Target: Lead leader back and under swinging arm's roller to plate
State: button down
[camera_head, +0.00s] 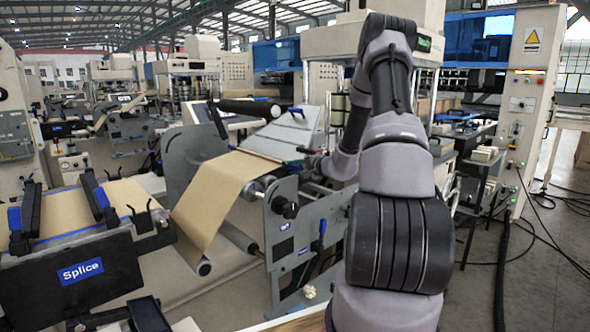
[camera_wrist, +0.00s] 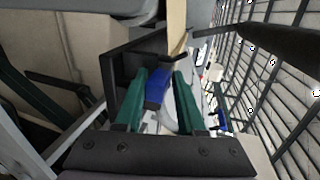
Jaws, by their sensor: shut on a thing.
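The brown kraft web (camera_head: 215,195) rises from the lower roller (camera_head: 203,268) and runs up between the grey side plates toward a pale sloping plate (camera_head: 285,135). A tan strip (camera_wrist: 177,25) shows beyond the fingertips. In the head view my arm hides most of the gripper; whether the blue piece is fixed to the web cannot be told.
A splice table (camera_head: 80,265) with black clamps and more kraft stands at the left. A grey side plate with a black knob (camera_head: 287,207) is near my arm. A control cabinet (camera_head: 525,110) stands at the right, with cables on the floor.

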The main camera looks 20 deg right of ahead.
jog(key=shift+s+a+r, duration=0.1)
jog(key=shift+a+r, duration=0.05)
jog(key=shift+r, duration=2.75)
jog(key=shift+t, duration=0.4)
jog(key=shift+r+t, duration=0.15)
jog(key=shift+t, duration=0.15)
notch_tip(320, 180, up, 9)
jog(key=a, duration=0.2)
jog(key=shift+s+a, duration=0.3)
jog(key=shift+s, duration=0.15)
jog(key=shift+f, duration=0.2)
